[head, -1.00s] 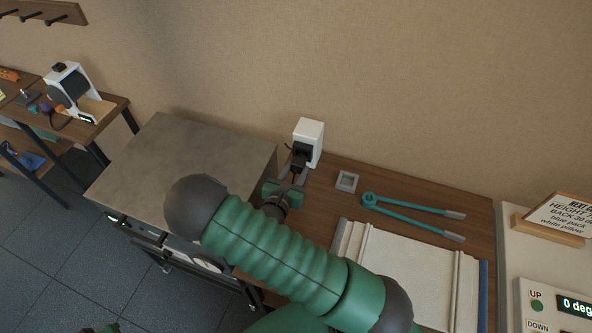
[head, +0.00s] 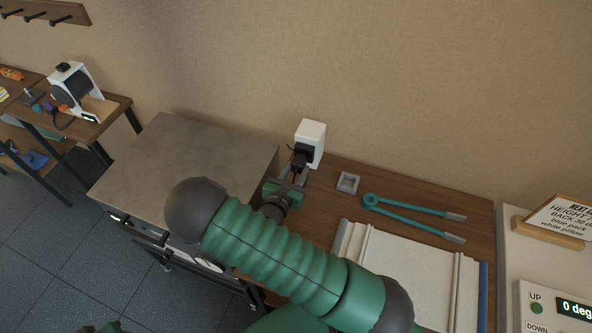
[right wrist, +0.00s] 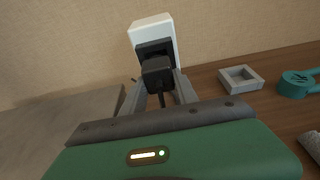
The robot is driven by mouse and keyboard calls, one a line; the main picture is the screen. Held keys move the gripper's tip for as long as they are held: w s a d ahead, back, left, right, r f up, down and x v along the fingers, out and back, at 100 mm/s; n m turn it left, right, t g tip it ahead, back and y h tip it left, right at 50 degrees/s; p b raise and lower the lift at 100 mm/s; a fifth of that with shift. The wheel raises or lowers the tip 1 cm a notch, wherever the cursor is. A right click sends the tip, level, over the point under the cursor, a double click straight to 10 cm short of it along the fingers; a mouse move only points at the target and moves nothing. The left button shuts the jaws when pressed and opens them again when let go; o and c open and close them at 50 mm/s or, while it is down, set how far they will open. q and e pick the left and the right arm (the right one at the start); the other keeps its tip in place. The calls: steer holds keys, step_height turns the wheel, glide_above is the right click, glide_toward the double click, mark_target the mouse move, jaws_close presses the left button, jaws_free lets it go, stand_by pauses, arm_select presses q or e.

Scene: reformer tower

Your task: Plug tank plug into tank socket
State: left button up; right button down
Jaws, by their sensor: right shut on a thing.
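The tank socket (head: 312,138) is a white box with a black face, standing at the back of the wooden bench by the wall. It also shows in the right wrist view (right wrist: 151,31). My right gripper (head: 297,172) is shut on the black tank plug (right wrist: 158,73), with a grey finger on each side of it. The plug is right in front of the socket's black face and overlaps it in the right wrist view. I cannot tell whether it is seated or just short of it. A dark cord hangs from the plug between the fingers. My left gripper does not show clearly.
A small grey square tray (head: 347,182) and teal long-handled tongs (head: 412,206) lie right of the socket. A pale ridged panel (head: 405,262) lies nearer. A grey-topped cabinet (head: 190,160) stands left. A control panel (head: 560,300) is at far right.

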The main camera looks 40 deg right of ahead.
steer(key=shift+d, duration=0.1)
steer(key=shift+r+x, duration=0.2)
steer(key=shift+x, duration=0.75)
steer(key=c, duration=0.9)
jaws_free()
steer(key=shift+w, duration=0.1)
steer(key=shift+o, duration=0.2)
